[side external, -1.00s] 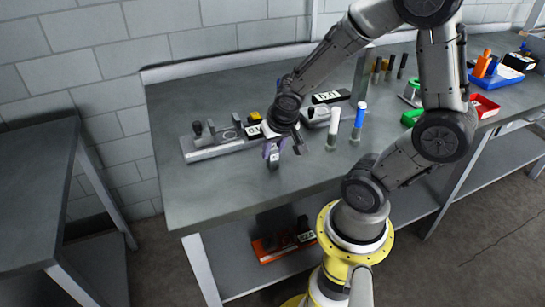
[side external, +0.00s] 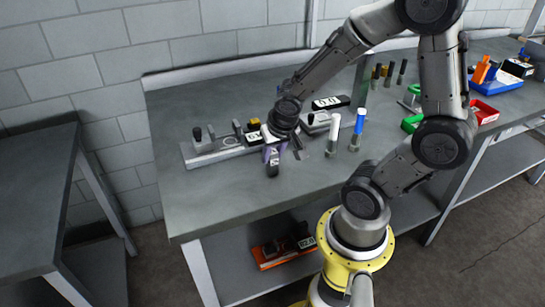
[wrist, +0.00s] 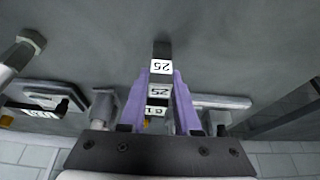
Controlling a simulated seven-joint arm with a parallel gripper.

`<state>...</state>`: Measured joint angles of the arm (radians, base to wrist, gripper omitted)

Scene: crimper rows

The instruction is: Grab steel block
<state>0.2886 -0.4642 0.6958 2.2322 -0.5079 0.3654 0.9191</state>
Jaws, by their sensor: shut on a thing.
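The steel block (wrist: 161,66) is a dark bar with white labels reading 25, in the middle of the wrist view. In the side view it shows as a small dark block (side external: 272,169) near the front left of the bench. My gripper (wrist: 160,85) has purple fingers, one on each side of the block, shut on it. In the side view my gripper (side external: 271,154) points down at the block. I cannot tell whether the block touches the bench top.
A grey fixture (side external: 215,151) stands behind and left of my gripper on the bench (side external: 215,200). White-topped (side external: 333,134) and blue-topped (side external: 358,130) cylinders stand to the right. Red (side external: 484,112) and blue (side external: 495,80) bins are farther right. The front left bench is clear.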

